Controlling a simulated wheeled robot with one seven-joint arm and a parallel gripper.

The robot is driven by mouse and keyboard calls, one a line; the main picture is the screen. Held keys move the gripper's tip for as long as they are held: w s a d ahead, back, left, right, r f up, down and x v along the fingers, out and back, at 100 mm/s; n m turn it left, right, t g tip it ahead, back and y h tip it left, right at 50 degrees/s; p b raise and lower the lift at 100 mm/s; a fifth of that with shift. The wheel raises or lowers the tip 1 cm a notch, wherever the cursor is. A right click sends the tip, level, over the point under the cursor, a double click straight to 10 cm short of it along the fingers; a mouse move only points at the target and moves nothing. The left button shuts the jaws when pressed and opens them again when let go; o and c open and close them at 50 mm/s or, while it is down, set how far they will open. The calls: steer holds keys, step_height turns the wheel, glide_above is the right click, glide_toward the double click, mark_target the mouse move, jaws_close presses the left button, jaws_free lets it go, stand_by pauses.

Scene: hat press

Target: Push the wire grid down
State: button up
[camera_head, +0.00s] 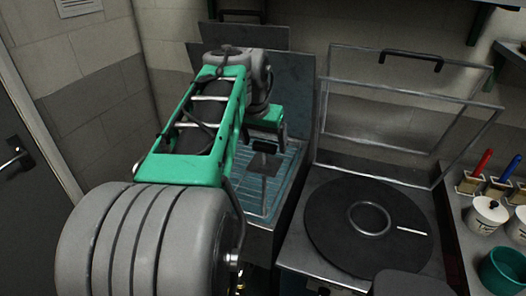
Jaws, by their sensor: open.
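The wire grid (415,94) shows as a thin pale metal frame. It stands raised at the back of the right-hand station, tilted up against the wall, with a black handle (411,59) on its top bar. Any fine mesh inside the frame is too faint to make out. Below it lies a round black plate (330,228) with a metal ring on it. My gripper (264,156) is open and looks empty. It points down over the left-hand station, to the left of the grid and apart from it.
The left-hand station has a blue lined surface (287,175) and an upright panel behind it. A shelf on the right holds brushes, white pots (486,214) and a green cup (504,271). A dark door stands far left.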

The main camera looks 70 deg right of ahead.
mark_target(266, 152)
steer(key=x, duration=0.5)
steer(key=shift+d+f, duration=0.1)
steer(key=shift+f, duration=0.25)
jaws_close()
stand_by(0.5)
